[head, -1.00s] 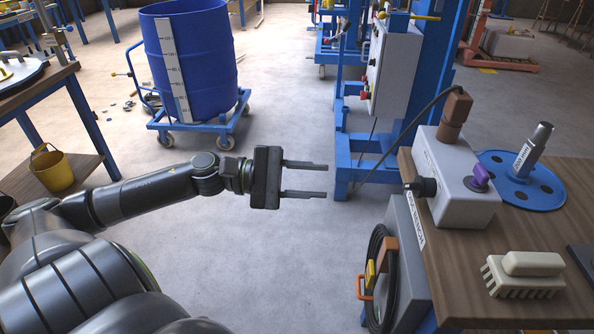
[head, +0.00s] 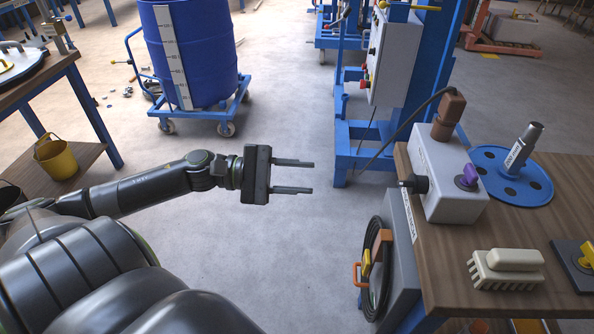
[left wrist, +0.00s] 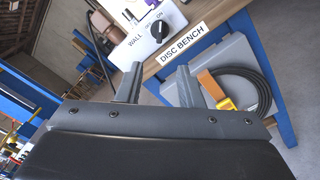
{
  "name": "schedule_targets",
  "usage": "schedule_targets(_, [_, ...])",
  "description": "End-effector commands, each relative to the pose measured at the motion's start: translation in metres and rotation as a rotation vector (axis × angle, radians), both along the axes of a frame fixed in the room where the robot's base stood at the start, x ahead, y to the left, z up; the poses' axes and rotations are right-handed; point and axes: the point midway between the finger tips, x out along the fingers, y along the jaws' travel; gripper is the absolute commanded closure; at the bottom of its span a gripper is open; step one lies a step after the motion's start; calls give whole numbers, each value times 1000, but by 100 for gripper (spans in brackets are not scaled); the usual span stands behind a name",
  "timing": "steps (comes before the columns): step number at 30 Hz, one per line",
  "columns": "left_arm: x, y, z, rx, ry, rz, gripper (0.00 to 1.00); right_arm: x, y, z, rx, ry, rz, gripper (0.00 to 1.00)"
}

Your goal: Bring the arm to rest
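My left gripper (head: 292,175) reaches in from the left in the head view, stretched over the bare floor between the blue drum and the disc bench. Its two fingers are apart with nothing between them, and they point right. In the left wrist view, the open fingers (left wrist: 156,85) also show empty, with the bench's DISC BENCH label (left wrist: 184,45) beyond them. The gripper touches nothing. My right gripper is not in view.
A wooden bench (head: 440,271) at right bears a grey switch box (head: 445,185), a blue disc (head: 535,190) and a cream brush (head: 506,268). A blue drum (head: 215,60) stands on a wheeled dolly. A yellow bucket (head: 56,160) sits on a shelf at left. Middle floor is clear.

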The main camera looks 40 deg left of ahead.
Motion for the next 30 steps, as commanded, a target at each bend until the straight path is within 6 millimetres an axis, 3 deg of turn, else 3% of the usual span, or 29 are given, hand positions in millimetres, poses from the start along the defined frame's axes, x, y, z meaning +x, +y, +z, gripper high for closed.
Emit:
schedule_targets(23, [0,2,0,-3,3,4,66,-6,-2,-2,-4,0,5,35])
schedule_targets(26, [7,11,-3,-46,50,46,66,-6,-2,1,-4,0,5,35])
schedule_targets(30, [32,50,-24,-252,254,218,66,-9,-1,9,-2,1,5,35])
